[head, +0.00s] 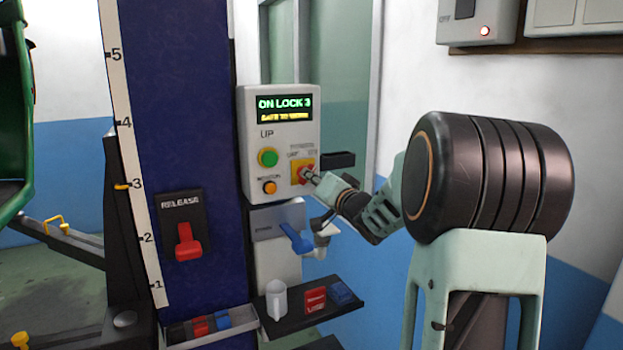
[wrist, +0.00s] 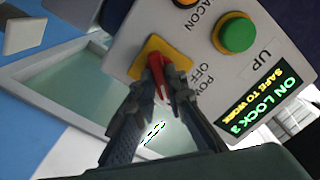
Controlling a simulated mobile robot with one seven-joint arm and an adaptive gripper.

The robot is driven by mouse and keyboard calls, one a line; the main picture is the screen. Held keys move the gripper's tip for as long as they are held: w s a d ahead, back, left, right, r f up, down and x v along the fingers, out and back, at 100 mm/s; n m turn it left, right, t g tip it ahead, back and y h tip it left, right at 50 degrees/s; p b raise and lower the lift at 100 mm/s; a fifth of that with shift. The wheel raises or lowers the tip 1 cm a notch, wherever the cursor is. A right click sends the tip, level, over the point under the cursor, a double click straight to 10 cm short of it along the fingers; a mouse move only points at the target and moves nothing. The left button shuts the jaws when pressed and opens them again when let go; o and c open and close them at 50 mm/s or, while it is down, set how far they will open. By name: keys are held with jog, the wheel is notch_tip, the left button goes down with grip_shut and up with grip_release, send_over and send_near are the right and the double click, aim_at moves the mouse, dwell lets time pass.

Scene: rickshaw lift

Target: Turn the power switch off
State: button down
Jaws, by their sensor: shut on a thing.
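The power switch is a red rotary handle (wrist: 157,75) on a yellow plate (wrist: 141,67), at the lower right of the white control box (head: 248,150). In the head view its yellow plate (head: 296,167) is partly covered by my gripper (head: 312,176). In the wrist view my gripper (wrist: 155,85) is shut on the red handle, with a finger on each side. The handle lies roughly in line with the fingers. The labels beside it read POWER and OFF, partly hidden. The display (head: 284,108) is lit and reads ON LOCK 3, SAFE TO WORK.
A green UP button (head: 268,157) and an orange beacon button (head: 270,187) sit left of the switch. A red release lever (head: 187,242) is on the blue column (head: 175,100).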

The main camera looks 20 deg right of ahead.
jog(key=shift+n, duration=0.3)
jog(key=shift+n+b, duration=4.65)
jog(key=shift+n, duration=2.95)
jog(key=c, duration=2)
grip_release()
jog(key=shift+o, duration=0.2)
